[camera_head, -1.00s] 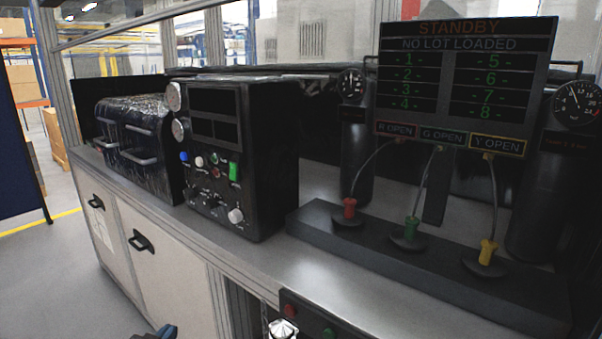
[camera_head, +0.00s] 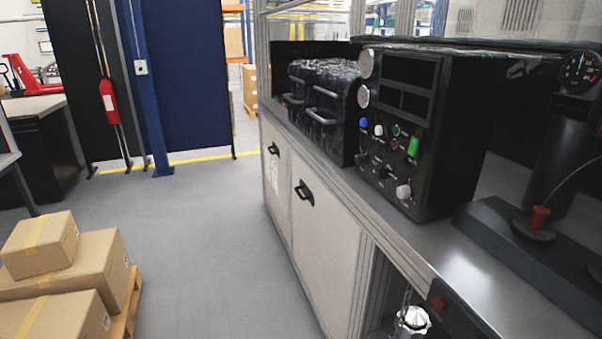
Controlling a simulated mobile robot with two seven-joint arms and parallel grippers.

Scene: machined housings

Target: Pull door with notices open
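The bench's front has two pale cabinet doors, both shut. The farther door (camera_head: 276,204) has a black handle near its top and white paper sheets on its face, seen at a steep angle. The nearer door (camera_head: 322,250) has a black handle (camera_head: 304,193) and shows no paper. Neither of my grippers is in view.
The grey floor (camera_head: 210,240) before the doors is clear. Cardboard boxes (camera_head: 75,265) on a pallet stand at lower left. A black control box (camera_head: 405,130) and a dark metal case (camera_head: 325,105) stand on the bench. Dark blue panels (camera_head: 190,75) stand behind.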

